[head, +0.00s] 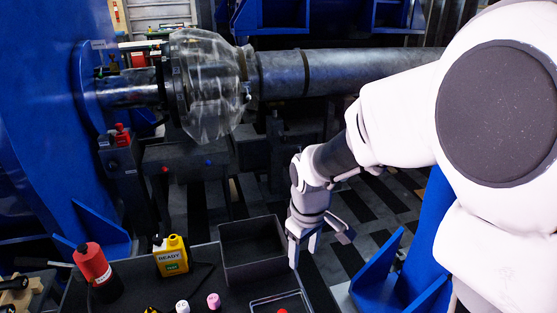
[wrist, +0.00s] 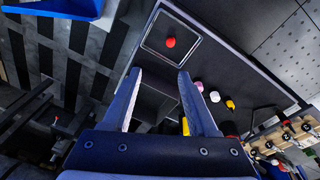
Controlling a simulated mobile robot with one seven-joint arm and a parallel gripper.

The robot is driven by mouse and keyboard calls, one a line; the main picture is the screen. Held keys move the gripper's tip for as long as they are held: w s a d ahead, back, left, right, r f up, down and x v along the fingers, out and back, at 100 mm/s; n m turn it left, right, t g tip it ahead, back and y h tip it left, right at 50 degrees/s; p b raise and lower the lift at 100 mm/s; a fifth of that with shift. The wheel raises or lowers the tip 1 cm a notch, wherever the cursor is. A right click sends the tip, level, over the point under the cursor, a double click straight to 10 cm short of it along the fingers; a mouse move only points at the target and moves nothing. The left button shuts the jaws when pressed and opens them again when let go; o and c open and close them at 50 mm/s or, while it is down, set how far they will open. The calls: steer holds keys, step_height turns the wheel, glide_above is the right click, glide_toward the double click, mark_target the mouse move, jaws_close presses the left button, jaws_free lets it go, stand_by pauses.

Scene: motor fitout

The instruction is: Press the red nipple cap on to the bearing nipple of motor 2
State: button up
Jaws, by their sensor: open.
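The red cap (wrist: 170,42) lies in a shallow grey tray (wrist: 146,46) in the wrist view, ahead of the fingertips. In the head view only the top of the red cap (head: 283,311) shows at the bottom edge. My gripper (head: 318,248) hangs pointing down, right of a dark open bin, its fingers apart. In the wrist view my gripper (wrist: 160,76) is open with nothing between the fingers. A large blue motor housing (head: 40,130) with a shaft stands at the left. I cannot make out a motor number or the bearing nipple.
The open bin (head: 252,233) stands behind the shallow tray. A yellow "READY" bottle (head: 171,255), a red bottle (head: 92,265), a pink cap (head: 213,300) and a white cap (head: 182,306) stand left. A clear guard (head: 210,90) surrounds the coupling. A blue bracket (head: 390,280) is right of my gripper.

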steer(key=a+f+n+b, duration=0.1)
steer(key=f, duration=0.7)
steer(key=w+a+f+n+g+b, duration=0.1)
steer(key=f+b, duration=0.1)
steer(key=f, duration=0.6)
steer(key=w+a+f+b, duration=0.1)
steer(key=a+f+b, duration=0.1)
steer(key=f, duration=0.6)
steer(key=shift+f+n, duration=0.2)
steer(key=shift+n, duration=0.2)
steer(key=shift+w+f+b, duration=0.15)
steer(key=shift+f+b, duration=0.4)
steer(key=shift+f, duration=0.95)
steer(key=shift+w+f+b, duration=0.1)
steer(key=shift+f+b, duration=0.45)
steer(key=shift+f, duration=0.9)
steer(key=shift+r, duration=0.1)
jaws_close()
